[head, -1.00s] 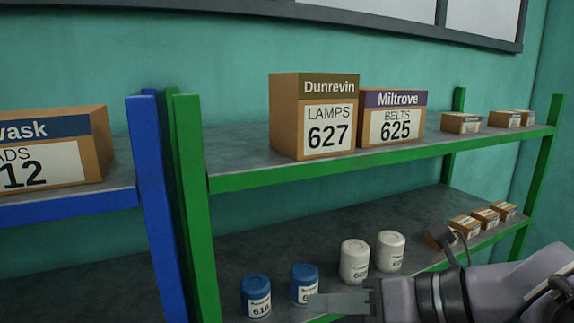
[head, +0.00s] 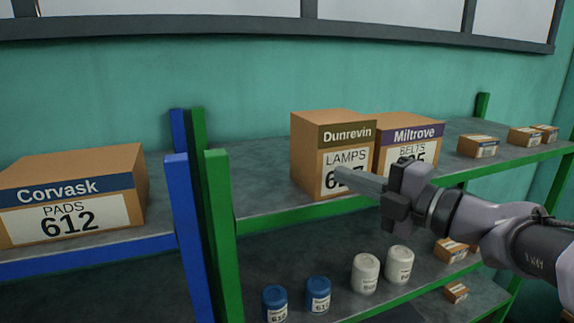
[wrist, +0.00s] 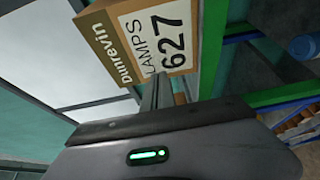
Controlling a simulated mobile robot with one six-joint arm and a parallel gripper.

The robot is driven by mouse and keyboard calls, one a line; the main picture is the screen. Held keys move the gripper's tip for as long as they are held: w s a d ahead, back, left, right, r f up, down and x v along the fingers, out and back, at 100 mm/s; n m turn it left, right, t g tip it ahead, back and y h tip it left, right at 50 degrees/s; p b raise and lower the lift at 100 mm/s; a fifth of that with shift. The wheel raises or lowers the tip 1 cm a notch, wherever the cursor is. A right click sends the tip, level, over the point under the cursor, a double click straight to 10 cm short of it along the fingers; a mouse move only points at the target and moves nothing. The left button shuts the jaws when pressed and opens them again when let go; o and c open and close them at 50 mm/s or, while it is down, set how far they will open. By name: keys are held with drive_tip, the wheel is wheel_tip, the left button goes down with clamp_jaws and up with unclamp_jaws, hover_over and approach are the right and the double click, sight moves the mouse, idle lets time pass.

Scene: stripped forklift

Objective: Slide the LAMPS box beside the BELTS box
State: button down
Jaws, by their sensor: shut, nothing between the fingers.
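The LAMPS box (head: 318,150), brown with a dark "Dunrevin 627" label, stands upright on the green rack's upper shelf. The BELTS box (head: 392,125), with a purple "Miltrove" band, stands just to its right, very close; the exact gap is hard to tell. My gripper (head: 342,178) is shut and empty, in front of the LAMPS box and covering part of its number and the BELTS label. In the wrist view the LAMPS box (wrist: 135,35) shows sideways beyond the shut fingers (wrist: 157,92). I cannot tell whether the fingers touch it.
A blue upright (head: 185,220) and green upright (head: 222,220) stand left of the boxes. The PADS box (head: 120,165) sits on the blue rack. Small boxes (head: 478,146) stand farther right. Blue and white canisters (head: 365,273) stand below. Shelf space left of LAMPS is clear.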

sight(340, 163)
drive_tip(key=shift+w+d, duration=0.2)
drive_tip(key=shift+w, duration=0.7)
drive_tip(key=shift+a, duration=0.1)
drive_tip(key=w+p, duration=0.2)
drive_tip(key=p, duration=0.1)
drive_tip(key=shift+r, duration=0.25)
drive_tip(key=shift+w+f, duration=0.2)
drive_tip(key=shift+f, duration=0.05)
